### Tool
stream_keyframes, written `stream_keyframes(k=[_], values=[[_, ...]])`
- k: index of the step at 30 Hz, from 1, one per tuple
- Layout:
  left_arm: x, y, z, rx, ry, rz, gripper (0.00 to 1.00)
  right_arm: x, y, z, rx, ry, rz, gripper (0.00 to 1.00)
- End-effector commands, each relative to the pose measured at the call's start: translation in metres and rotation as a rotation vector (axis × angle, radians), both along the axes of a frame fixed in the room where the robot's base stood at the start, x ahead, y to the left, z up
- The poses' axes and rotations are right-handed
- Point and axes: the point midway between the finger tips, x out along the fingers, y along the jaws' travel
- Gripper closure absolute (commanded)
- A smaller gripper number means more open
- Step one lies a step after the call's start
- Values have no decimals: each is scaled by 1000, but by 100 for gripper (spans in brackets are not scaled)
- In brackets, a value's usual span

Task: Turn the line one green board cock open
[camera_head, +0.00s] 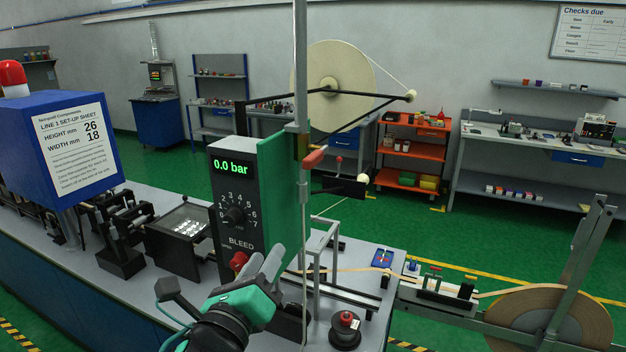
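The green board (279,190) stands upright on the line bench, edge-on behind the dark gauge panel (228,200). A red-handled cock (314,158) juts out to the right of the board by the upright pipe. Its handle slants, and its valve body is mostly hidden. The panel reads 0.0 bar, with a numbered dial and the word BLEED. A red knob (239,261) sits low on the panel. My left gripper (271,260) is in front of the panel's foot, below and left of the cock and apart from it. Its finger gap is unclear. My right gripper is out of view.
A tape reel (333,80) hangs on arms behind the board. A blue box (62,145) with a set-up sheet stands at left. The air right of the cock looks fairly open.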

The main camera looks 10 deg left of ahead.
Motion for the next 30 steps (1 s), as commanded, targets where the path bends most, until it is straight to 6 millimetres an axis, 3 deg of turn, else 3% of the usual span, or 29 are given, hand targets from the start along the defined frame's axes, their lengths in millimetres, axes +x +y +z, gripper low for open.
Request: stream_keyframes(k=[1, 6, 14, 19, 30], values=[[-2, -7, 23, 108, -92, -6, 64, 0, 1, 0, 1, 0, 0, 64], [-10, -22, 70, 396, -317, 17, 64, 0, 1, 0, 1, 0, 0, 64], [-10, -31, 91, 525, -416, 42, 64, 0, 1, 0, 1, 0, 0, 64], [12, -38, 102, 522, -415, 42, 64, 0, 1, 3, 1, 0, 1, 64], [80, -60, 133, 521, -409, 41, 64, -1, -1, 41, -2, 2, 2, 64]])
